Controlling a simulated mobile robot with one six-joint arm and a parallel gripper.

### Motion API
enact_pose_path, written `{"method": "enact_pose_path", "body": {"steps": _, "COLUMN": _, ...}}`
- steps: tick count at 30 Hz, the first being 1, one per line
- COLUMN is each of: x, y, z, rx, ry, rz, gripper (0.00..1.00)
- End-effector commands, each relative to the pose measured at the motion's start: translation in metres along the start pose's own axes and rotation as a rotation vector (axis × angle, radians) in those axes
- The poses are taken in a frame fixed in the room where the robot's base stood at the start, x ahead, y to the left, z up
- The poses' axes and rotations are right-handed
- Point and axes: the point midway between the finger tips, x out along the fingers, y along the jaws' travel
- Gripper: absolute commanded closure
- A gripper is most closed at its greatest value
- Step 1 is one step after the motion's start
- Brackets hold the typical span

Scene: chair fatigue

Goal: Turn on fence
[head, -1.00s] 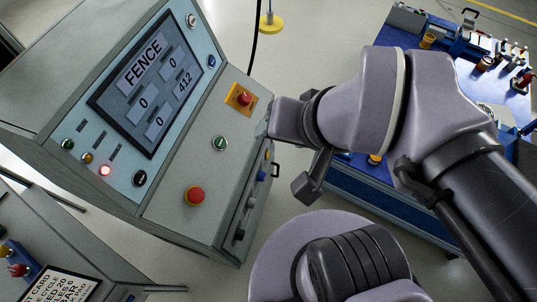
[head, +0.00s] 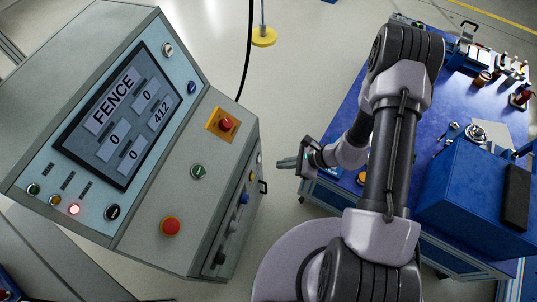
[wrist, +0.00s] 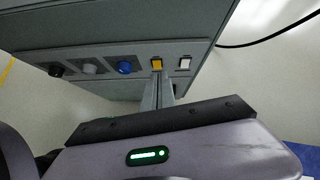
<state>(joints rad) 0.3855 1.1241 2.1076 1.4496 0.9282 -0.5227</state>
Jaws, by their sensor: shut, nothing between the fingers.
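A grey console has a tilted screen (head: 117,127) reading FENCE, with 0, 0, 0 and 412 in boxes. A red lamp (head: 74,209) on its front is lit. The console's side face carries a row of controls: a yellow switch (wrist: 157,63), a white switch (wrist: 185,63), a blue knob (wrist: 124,68), and grey and black knobs. The yellow switch also shows in the head view (head: 252,175). My gripper (head: 284,163) is shut and empty, right of this face with a visible gap. In the wrist view its fingers (wrist: 158,92) point at the yellow switch.
The console front has a red mushroom button (head: 171,227), another red one on a yellow plate (head: 226,124), and a green button (head: 198,172). A blue workbench (head: 347,112) with tools and a blue box (head: 475,195) stands right. A black cable (head: 248,50) hangs behind the console.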

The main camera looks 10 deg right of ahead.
Motion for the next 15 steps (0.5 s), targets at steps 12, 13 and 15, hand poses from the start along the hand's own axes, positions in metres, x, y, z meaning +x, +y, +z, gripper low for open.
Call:
{"method": "enact_pose_path", "body": {"steps": 12, "x": 0.031, "y": 0.032, "z": -0.052, "rx": 0.176, "ry": 0.034, "rz": -0.021, "gripper": 1.0}}
{"method": "enact_pose_path", "body": {"steps": 13, "x": 0.031, "y": 0.032, "z": -0.052, "rx": 0.175, "ry": 0.034, "rz": -0.021, "gripper": 1.0}}
{"method": "enact_pose_path", "body": {"steps": 15, "x": 0.032, "y": 0.032, "z": -0.052, "rx": 0.175, "ry": 0.033, "rz": -0.021, "gripper": 1.0}}
